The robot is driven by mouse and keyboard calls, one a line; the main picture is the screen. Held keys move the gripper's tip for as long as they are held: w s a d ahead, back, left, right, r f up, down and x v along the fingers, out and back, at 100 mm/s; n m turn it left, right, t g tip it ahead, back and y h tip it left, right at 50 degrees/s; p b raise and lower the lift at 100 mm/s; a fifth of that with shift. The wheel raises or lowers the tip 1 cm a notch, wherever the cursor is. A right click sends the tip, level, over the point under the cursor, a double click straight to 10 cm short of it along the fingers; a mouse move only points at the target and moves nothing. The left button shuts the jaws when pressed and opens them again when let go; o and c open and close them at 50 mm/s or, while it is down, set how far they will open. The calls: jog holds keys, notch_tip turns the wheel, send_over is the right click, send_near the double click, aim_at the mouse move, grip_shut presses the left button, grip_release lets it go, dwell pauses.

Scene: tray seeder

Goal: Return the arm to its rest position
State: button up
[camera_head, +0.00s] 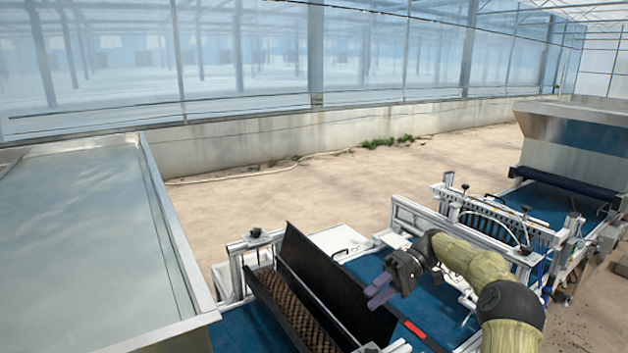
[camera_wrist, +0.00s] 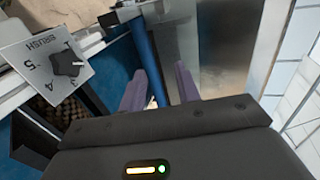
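My gripper (camera_head: 381,290) is at the end of my olive-sleeved arm, above the blue conveyor belt (camera_head: 452,318), beside a black open panel. Its two purple fingers are spread apart with nothing between them. In the wrist view, the fingers of my gripper (camera_wrist: 160,88) point away with a gap between them. My arm reaches in from the lower right, bent at the elbow.
The black panel (camera_head: 338,288) stands tilted by a seed tray (camera_head: 292,308). A dial plate marked BRUSH (camera_wrist: 45,65) shows in the wrist view. A metal frame with a brush unit (camera_head: 490,222) and a hopper (camera_head: 575,140) stand at right. A large bin (camera_head: 165,215) fills the left.

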jog(key=s+a+f+m+t+h+b, duration=0.35)
jog(key=s+a+f+h, duration=0.3)
jog(key=f, duration=0.35)
jog(key=s+d+f+m+t+h+b, duration=0.1)
jog(key=s+d+f+t+h+b, duration=0.1)
jog(key=s, duration=0.7)
jog(key=s+d+f+m+t+h+b, duration=0.2)
jog(key=s+d+f+t+h+b, duration=0.1)
jog(key=s, duration=0.6)
notch_tip(320, 180, down, 3)
jog(key=shift+d+r+t+h+b, duration=0.1)
jog(key=shift+d+t+h+b, duration=0.25)
jog(key=shift+d+t+b, duration=0.7)
jog(key=shift+s+d+p, duration=0.1)
jog(key=shift+d+p, duration=0.1)
jog(key=shift+p, duration=0.1)
